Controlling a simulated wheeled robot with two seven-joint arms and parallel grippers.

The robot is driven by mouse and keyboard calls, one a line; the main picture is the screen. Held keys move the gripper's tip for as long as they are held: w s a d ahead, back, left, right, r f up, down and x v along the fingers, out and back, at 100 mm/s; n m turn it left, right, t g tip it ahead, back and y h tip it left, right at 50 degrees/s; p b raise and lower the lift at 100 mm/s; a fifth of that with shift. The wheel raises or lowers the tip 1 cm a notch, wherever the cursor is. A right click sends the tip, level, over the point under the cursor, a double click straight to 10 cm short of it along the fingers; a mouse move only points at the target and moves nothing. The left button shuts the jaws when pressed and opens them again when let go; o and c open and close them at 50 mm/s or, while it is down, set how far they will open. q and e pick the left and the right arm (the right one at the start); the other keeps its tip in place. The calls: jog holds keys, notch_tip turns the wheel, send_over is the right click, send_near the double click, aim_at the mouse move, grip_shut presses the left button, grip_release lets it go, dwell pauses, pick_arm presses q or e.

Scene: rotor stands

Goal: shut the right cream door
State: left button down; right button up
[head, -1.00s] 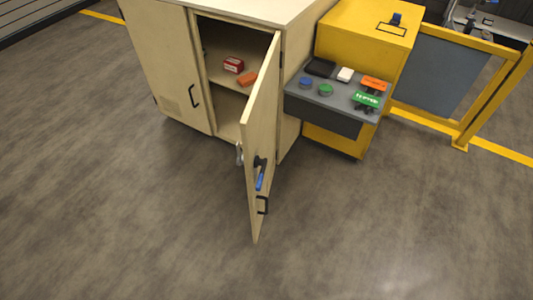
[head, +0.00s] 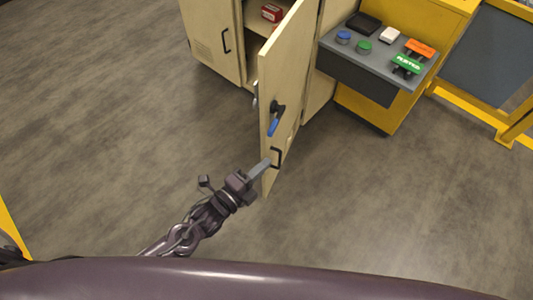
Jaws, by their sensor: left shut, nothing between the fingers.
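The right cream door (head: 284,80) of the cream cabinet stands wide open, swung out toward me. Its black handle (head: 277,157) is low on the face near its free edge. A hook with a blue tool (head: 272,126) is on the door above the handle. My left gripper (head: 267,166) is shut and empty, its fingertips at the door's free edge right by the handle. I cannot tell whether they touch the door. My right gripper is not in view.
The left cream door (head: 212,38) is shut. A red box (head: 271,12) sits on a shelf inside. A grey-topped console (head: 375,52) with buttons stands right of the open door, before a yellow cabinet. The floor left of the door is clear.

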pick_arm(q)
jog(key=w+d, duration=0.1)
jog(key=w, duration=0.7)
jog(key=shift+w+d+p, duration=0.4)
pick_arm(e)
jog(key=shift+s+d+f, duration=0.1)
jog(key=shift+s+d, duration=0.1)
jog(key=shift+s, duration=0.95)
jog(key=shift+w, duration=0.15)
